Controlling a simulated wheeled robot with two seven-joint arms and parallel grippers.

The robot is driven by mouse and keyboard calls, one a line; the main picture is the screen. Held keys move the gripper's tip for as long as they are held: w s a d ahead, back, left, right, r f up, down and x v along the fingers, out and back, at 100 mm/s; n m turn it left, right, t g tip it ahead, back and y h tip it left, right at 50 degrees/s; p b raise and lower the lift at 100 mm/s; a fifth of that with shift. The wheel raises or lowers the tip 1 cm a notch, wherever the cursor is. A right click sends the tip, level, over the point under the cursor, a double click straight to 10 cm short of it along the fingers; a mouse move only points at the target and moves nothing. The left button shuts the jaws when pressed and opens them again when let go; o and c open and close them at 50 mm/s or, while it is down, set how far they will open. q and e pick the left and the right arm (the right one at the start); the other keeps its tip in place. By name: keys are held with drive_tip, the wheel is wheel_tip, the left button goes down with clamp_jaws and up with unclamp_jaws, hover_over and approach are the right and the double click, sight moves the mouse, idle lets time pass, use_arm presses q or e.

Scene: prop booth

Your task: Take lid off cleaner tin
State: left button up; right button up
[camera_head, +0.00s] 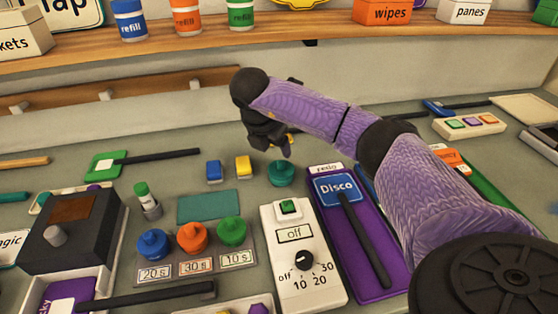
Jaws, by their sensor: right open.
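A small round teal tin (281,175) stands on the grey-green bench near the middle; it looks like the cleaner tin. Its top is partly under my gripper, so I cannot make out clearly whether the lid is seated. My right gripper (284,148) is open, just above and behind the tin, with its fingers pointing down. I cannot tell whether a fingertip touches the tin. A small yellow patch shows at the fingers, too small to name. My left gripper is not in view.
Blue (214,172) and yellow (243,166) blocks stand left. A teal mat (208,207) lies bare.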

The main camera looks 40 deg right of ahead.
sight(281, 162)
drive_tip(key=x, duration=0.1)
drive_tip(key=b+x, duration=0.1)
drive_tip(key=x, duration=0.3)
drive_tip(key=shift+s+a+f, duration=0.15)
drive_tip(key=shift+s+f, duration=0.05)
drive_tip(key=shift+s, duration=0.15)
clamp_jaws()
